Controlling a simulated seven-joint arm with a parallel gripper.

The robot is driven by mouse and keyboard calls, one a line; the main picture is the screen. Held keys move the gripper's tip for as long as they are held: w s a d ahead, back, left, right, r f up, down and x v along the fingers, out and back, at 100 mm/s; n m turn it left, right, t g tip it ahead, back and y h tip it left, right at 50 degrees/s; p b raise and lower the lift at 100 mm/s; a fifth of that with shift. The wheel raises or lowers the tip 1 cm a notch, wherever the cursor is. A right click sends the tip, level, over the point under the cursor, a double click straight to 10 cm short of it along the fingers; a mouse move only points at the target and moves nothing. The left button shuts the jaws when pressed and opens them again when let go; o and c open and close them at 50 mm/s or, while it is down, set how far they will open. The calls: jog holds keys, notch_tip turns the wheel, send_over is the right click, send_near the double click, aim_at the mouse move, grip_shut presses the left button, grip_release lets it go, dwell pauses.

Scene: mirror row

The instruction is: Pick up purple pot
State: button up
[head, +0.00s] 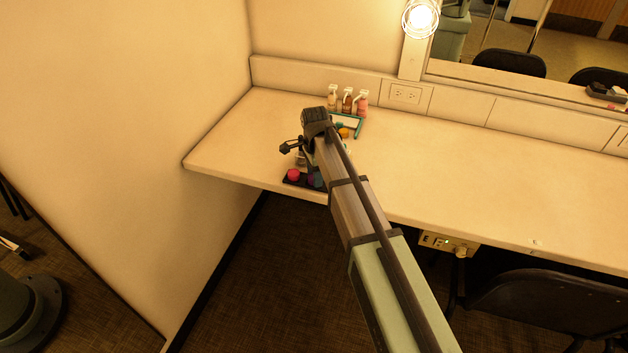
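A small purple pot (311,181) shows in part at the front edge of the counter, on a dark tray (290,181) beside a pink-red pot (293,174). My arm covers part of the purple pot and the tray's right side. My gripper (289,148) is above the counter, up the picture from the pots and apart from the purple pot. Its fingers are small and dark, and I cannot tell whether they are open or shut.
Several bottles (348,101) stand at the back by the wall. The counter (450,170) is clear to the right. A wall (120,130) bounds the left. A chair (545,300) stands at the lower right.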

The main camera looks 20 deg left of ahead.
jog(key=c, duration=0.6)
jog(key=shift+c, duration=0.2)
